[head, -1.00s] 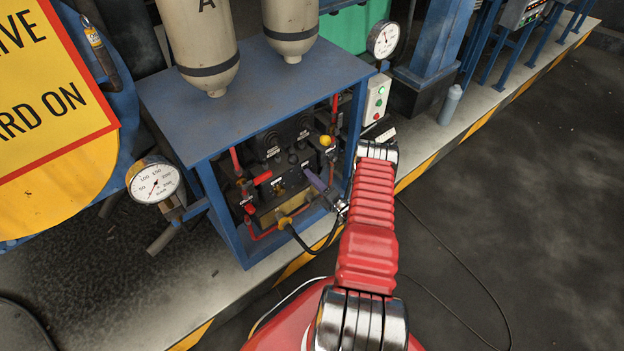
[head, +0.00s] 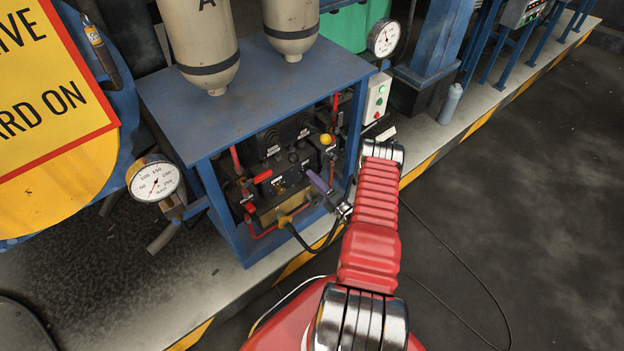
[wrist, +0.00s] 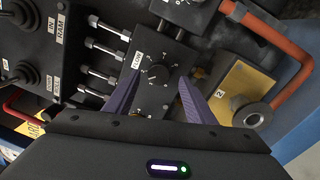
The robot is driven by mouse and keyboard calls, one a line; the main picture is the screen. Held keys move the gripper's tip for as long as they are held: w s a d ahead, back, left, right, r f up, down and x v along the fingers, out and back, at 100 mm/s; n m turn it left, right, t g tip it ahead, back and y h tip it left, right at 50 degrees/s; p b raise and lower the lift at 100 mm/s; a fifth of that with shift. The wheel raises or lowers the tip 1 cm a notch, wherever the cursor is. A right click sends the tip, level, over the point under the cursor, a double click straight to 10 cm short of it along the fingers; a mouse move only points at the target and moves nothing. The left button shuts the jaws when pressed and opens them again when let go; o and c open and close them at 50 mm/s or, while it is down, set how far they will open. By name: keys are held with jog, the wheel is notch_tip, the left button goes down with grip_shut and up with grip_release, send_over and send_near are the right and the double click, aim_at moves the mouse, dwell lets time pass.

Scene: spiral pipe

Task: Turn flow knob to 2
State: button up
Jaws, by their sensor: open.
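The flow knob (wrist: 158,75) is a small black dial on a dark plate with a white "FLOW" label (wrist: 137,60) and white marks around it, in the wrist view. The numbers are too small to read. My gripper (wrist: 157,88) is open, its two purple fingers apart on the left and right of the knob's plate. In the wrist view the knob shows between the fingers, and I see no contact. In the head view my gripper (head: 318,182) shows purple in front of the control panel; the knob cannot be made out there.
An orange pipe (wrist: 270,35) and a brass-coloured block (wrist: 240,92) lie to the right. The panel sits inside a blue frame (head: 228,225) with posts at both sides.

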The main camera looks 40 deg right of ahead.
jog(key=s, duration=1.2)
jog(key=shift+a+f, duration=0.25)
jog(key=shift+f, duration=0.2)
jog(key=m, duration=0.6)
jog(key=r+m, duration=0.1)
jog(key=m, duration=0.5)
jog(key=d+m, duration=0.1)
jog(key=m, duration=0.5)
jog(key=shift+s+d+r+m+g+y, duration=0.1)
jog(key=shift+s+r+m+g+y, duration=0.05)
jog(key=shift+r+m+g+y, duration=0.2)
jog(key=w, duration=1.4)
jog(key=shift+s, duration=0.1)
jog(key=shift+c, duration=0.3)
